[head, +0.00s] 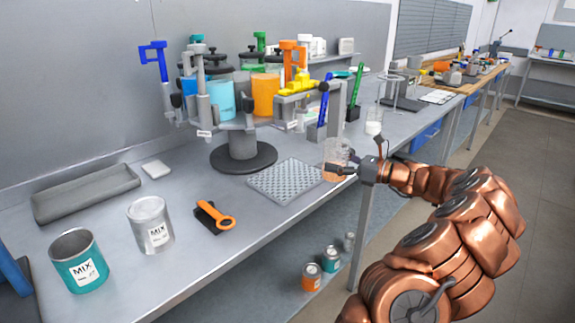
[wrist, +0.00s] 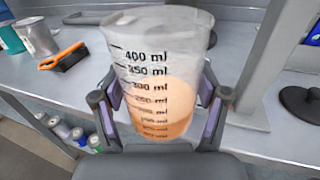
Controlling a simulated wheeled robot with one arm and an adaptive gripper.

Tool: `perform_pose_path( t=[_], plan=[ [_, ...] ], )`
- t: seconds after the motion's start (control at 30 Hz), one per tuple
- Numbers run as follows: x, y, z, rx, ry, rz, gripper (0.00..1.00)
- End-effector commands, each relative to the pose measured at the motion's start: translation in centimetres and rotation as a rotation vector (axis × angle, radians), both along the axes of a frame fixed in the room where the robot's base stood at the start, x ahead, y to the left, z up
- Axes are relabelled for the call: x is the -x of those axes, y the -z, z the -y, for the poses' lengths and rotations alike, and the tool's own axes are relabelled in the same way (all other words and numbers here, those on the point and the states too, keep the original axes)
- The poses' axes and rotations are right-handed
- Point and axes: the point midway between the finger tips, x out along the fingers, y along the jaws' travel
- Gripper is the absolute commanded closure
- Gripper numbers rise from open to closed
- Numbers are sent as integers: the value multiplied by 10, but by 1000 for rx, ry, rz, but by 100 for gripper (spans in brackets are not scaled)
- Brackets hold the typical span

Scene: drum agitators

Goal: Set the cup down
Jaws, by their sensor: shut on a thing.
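The cup is a clear measuring beaker (wrist: 150,85) with ml markings and orange liquid in its lower part. In the wrist view it stands nearly upright between both fingers. My gripper (wrist: 158,115) is shut on its sides. In the head view the cup (head: 336,155) is at the front edge of the grey bench (head: 190,215), next to the perforated mat (head: 284,180). My gripper (head: 345,169) reaches it from the right. I cannot tell whether the cup's base touches the bench.
A drum agitator (head: 240,150) with coloured vessels stands behind the mat. An orange-handled brush (head: 213,217), a teal MIX can (head: 78,262) and a silver MIX can (head: 150,225) stand at the left. A post (head: 362,215) is near my gripper. Bench surface is clear between brush and mat.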

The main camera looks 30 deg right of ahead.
Motion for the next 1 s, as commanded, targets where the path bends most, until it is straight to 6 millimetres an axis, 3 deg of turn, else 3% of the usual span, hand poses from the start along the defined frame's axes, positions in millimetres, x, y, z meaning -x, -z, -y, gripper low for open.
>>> perform_pose_path(
  t=[0.1,0.5,1.0],
  plan=[
    [-25,-1,-20,-1,-14,-1,71],
    [-93,-1,-60,1,-10,-1,71],
    [-122,0,-76,-1,-8,0,71]
  ],
)
